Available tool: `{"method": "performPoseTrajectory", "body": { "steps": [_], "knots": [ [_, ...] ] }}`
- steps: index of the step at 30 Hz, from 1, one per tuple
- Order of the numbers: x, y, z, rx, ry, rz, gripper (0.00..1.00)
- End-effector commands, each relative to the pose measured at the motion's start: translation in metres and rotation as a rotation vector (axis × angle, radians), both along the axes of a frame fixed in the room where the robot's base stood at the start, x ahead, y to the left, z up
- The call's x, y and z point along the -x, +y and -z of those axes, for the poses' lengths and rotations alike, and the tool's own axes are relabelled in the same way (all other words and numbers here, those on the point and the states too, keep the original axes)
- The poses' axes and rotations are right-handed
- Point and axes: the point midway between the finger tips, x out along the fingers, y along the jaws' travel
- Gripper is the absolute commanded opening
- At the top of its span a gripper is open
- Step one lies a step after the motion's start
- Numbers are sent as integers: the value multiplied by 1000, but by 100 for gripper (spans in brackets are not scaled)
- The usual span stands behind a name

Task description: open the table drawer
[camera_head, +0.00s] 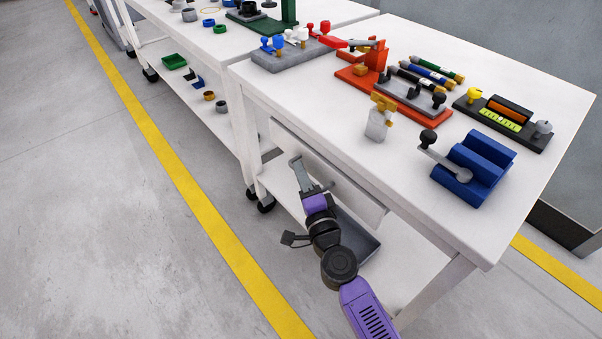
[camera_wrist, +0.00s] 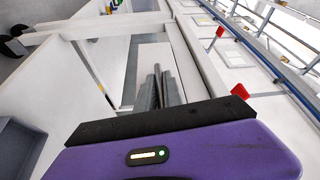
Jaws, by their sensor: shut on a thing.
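The white table drawer (camera_head: 345,185) sits under the front edge of the white worktable (camera_head: 500,85). How far its front stands out from the table is hard to tell. My gripper (camera_head: 299,168) is at the drawer front, below the tabletop edge, with its grey fingers shut on the drawer handle. The handle is mostly hidden by the fingers.
The tabletop holds a blue block (camera_head: 474,168), a small grey-and-gold part (camera_head: 378,122), an orange fixture (camera_head: 368,72) and several pens. A grey bin (camera_head: 357,240) stands on the lower shelf. A second table (camera_head: 165,25) stands at the left. The floor at the left is clear.

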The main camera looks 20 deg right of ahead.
Motion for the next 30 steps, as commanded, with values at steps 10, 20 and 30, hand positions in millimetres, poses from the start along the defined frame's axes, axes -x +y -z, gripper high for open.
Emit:
{"method": "performPoseTrajectory", "body": {
  "steps": [10,20,30],
  "knots": [
    [1,0,1,0,2,0,0],
    [9,27,0,1,4,-3,0],
    [34,103,-3,1,3,-6,0]
  ]
}}
